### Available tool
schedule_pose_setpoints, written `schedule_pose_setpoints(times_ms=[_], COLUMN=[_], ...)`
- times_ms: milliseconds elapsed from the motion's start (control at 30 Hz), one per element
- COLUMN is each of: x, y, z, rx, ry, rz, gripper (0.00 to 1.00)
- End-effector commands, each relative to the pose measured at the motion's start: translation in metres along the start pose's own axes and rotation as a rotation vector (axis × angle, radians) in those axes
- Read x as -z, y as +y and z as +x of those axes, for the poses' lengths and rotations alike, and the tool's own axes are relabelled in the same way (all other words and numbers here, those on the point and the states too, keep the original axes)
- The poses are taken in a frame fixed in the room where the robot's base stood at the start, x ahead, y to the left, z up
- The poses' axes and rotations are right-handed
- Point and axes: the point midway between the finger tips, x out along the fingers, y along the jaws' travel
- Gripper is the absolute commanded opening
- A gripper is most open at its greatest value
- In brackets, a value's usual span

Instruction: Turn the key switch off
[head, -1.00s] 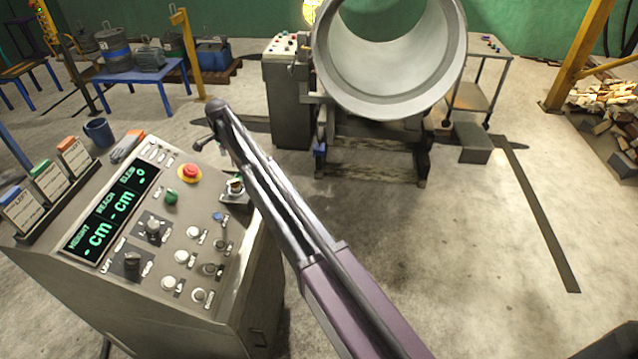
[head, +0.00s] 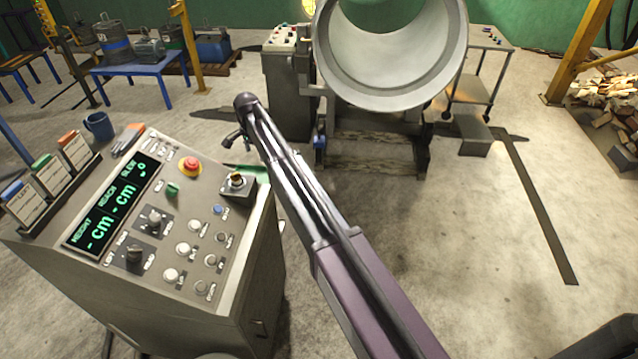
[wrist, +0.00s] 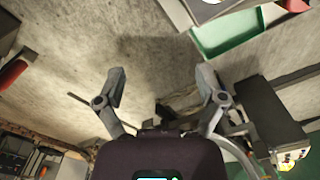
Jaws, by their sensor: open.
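The key switch (head: 237,184) is a dark square box with a round top and a small yellowish part, at the back right corner of the grey console (head: 235,268). I cannot tell which way its key is turned. My gripper (head: 233,140) is up beyond the console's back right edge in the head view, apart from the switch. In the wrist view my gripper (wrist: 160,88) is open, with bare floor between its spread fingers. The key switch cannot be made out surely there; only a console corner shows at the top right.
A red stop button (head: 190,166), a green button (head: 172,188) and several knobs crowd the console. A green tray (wrist: 228,32) hangs at its side. A big drum (head: 390,100) on a stand is behind. Open floor lies to the right.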

Motion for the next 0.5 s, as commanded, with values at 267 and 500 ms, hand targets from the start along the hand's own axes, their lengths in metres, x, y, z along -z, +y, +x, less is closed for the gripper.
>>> schedule_pose_setpoints(times_ms=[267, 500], x=[0.015, 0.027], y=[0.038, 0.070], z=[0.007, 0.012], rx=[0.000, 0.000], ry=[0.000, 0.000], rz=[-0.041, -0.080], gripper=[0.89, 0.89])
